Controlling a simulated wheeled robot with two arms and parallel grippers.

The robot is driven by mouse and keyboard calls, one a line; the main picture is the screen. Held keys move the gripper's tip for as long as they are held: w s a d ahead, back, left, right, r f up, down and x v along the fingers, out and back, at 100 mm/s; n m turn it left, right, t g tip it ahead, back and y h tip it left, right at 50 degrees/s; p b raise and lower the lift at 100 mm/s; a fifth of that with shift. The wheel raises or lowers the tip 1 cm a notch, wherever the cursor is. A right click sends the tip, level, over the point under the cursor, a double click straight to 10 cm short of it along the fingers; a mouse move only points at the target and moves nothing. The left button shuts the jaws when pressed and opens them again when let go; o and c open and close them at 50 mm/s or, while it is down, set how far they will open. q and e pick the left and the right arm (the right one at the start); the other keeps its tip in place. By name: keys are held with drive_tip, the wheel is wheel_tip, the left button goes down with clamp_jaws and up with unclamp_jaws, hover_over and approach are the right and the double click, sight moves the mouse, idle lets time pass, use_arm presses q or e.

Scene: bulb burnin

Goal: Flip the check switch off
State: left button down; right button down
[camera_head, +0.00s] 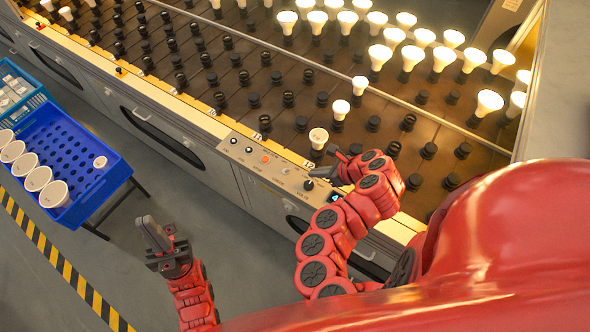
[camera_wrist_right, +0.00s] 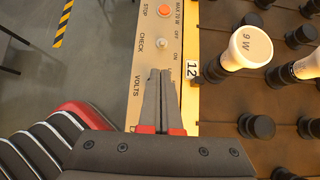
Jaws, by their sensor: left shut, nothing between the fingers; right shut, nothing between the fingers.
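The control panel (camera_head: 274,174) is a pale strip on the near edge of the bulb rack. In the right wrist view, the panel (camera_wrist_right: 150,75) carries the labels CHECK, OFF and ON. The small check switch (camera_wrist_right: 162,43) sits beside the word CHECK; its lever position is too small to tell. My right gripper (camera_head: 322,164) is shut and empty over the panel's right part. In the wrist view its fingertips (camera_wrist_right: 160,72) point toward the switch, a short way from it; contact cannot be told. My left gripper (camera_head: 150,228) is shut and empty above the floor.
An orange stop button (camera_wrist_right: 163,11) lies beyond the check switch. A dark knob (camera_head: 308,185) is near my right fingers. A bulb marked 9 W (camera_wrist_right: 245,48) stands right of the panel, among several sockets. A blue crate (camera_head: 122,168) with bulbs stands at left.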

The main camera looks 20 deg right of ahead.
sight(288, 170)
idle(0.3)
drive_tip(key=shift+p+x, duration=1.15)
drive_tip(key=shift+x, duration=3.85)
drive_tip(key=shift+r+p, duration=0.2)
drive_tip(key=shift+p, duration=0.2)
drive_tip(key=shift+g, duration=0.3)
drive_tip(key=shift+w+a+r+g+h+p, duration=0.1)
drive_tip(key=shift+w+r+g+h+p, duration=0.1)
drive_tip(key=shift+g+h+p, duration=0.4)
drive_tip(key=shift+w+r+p, duration=0.15)
drive_tip(key=shift+p, duration=0.3)
